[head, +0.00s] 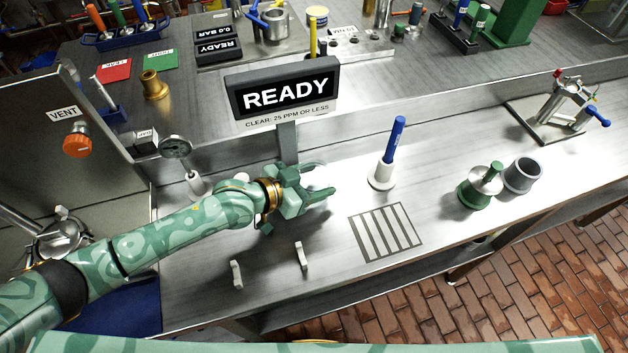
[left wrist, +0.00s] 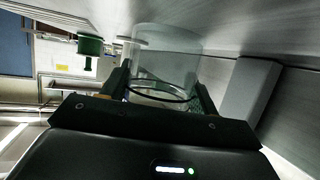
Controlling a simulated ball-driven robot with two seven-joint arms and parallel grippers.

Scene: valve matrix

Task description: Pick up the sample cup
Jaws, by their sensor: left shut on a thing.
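The sample cup is a clear, see-through cup (left wrist: 166,52) in the left wrist view, with a dark ring near its lower edge in the picture. My left gripper (left wrist: 162,92) has a finger on each side of the cup and is shut on it. In the head view my left gripper (head: 316,181) is low over the steel counter, in front of the sign post. The cup is hardly visible there, and I cannot tell whether it touches the counter. My right gripper is not in view.
A READY display (head: 285,92) stands on a post (head: 288,142) just behind the gripper. A blue marker in a white stand (head: 383,178), a striped grid (head: 385,232), a green container (head: 478,188) and a grey cup (head: 523,176) are to the right. Two pale brackets (head: 301,256) stand in front.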

